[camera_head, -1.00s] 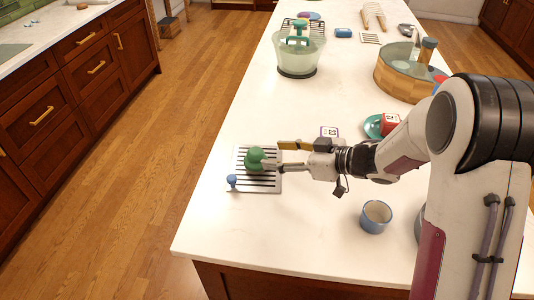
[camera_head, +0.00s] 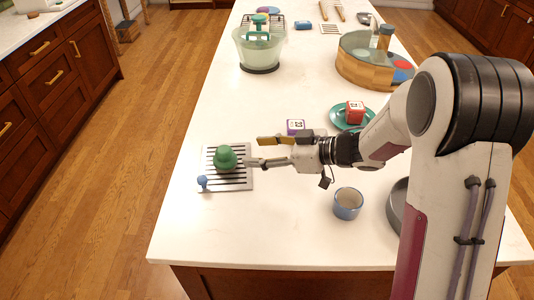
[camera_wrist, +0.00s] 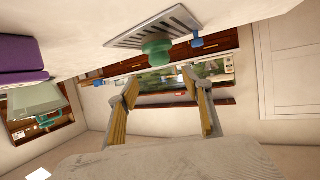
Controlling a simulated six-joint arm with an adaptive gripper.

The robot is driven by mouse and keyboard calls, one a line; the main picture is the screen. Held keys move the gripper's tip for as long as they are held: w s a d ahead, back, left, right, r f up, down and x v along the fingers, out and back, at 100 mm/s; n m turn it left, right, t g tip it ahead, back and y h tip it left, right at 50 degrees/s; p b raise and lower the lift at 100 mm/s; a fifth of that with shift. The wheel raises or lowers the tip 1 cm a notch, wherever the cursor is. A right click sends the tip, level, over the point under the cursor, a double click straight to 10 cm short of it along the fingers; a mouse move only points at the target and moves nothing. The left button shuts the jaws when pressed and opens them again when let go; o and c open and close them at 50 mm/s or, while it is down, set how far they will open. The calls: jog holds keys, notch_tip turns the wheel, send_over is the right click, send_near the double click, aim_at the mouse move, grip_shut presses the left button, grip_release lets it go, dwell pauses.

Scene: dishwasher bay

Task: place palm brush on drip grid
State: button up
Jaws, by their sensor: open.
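The green palm brush (camera_head: 226,158) rests on the slatted metal drip grid (camera_head: 236,184), near its upper middle. My gripper (camera_head: 256,151) is open and empty just to the right of the brush, with its fingers pointing toward it and a small gap between. In the wrist view, which looks upside down, the brush (camera_wrist: 157,52) stands out from the grid (camera_wrist: 155,28) beyond my open fingers (camera_wrist: 160,80), and nothing is between them.
A small blue knobbed thing (camera_head: 204,182) sits at the grid's lower left corner. A blue cup (camera_head: 348,204), a purple-edged block (camera_head: 295,127) and a green plate (camera_head: 340,122) with a red block (camera_head: 355,112) are nearby.

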jog(key=w+d+r+m+t+h, duration=0.4)
jog(key=w+d+r+t+h, duration=0.15)
jog(key=d+r, duration=0.4)
jog(key=s+d+r+m+t+h, duration=0.1)
jog(key=s+d+r+m+h, duration=0.15)
jog(key=d, duration=0.25)
jog(key=s+d+r+m+t+h, duration=0.1)
jog(key=s+d+r+m+h, duration=0.1)
jog(key=s+d+r+h, duration=0.3)
jog(key=s+d+f+m+g+h, duration=0.1)
jog(key=s+d+m, duration=0.15)
jog(key=s, duration=0.35)
jog(key=s+d+f+m+g+h, duration=0.1)
jog(key=s+d+f+g, duration=0.15)
jog(key=s, duration=0.35)
jog(key=s+a+f+g+y, duration=0.1)
jog(key=s+a+f, duration=0.1)
jog(key=s, duration=0.6)
jog(key=s+a+f+m+g+y, duration=0.1)
jog(key=s+f+g, duration=0.1)
jog(key=s, duration=0.6)
jog(key=shift+s+a+m, duration=0.3)
jog(key=shift+s+a, duration=0.05)
jog(key=shift+a, duration=0.05)
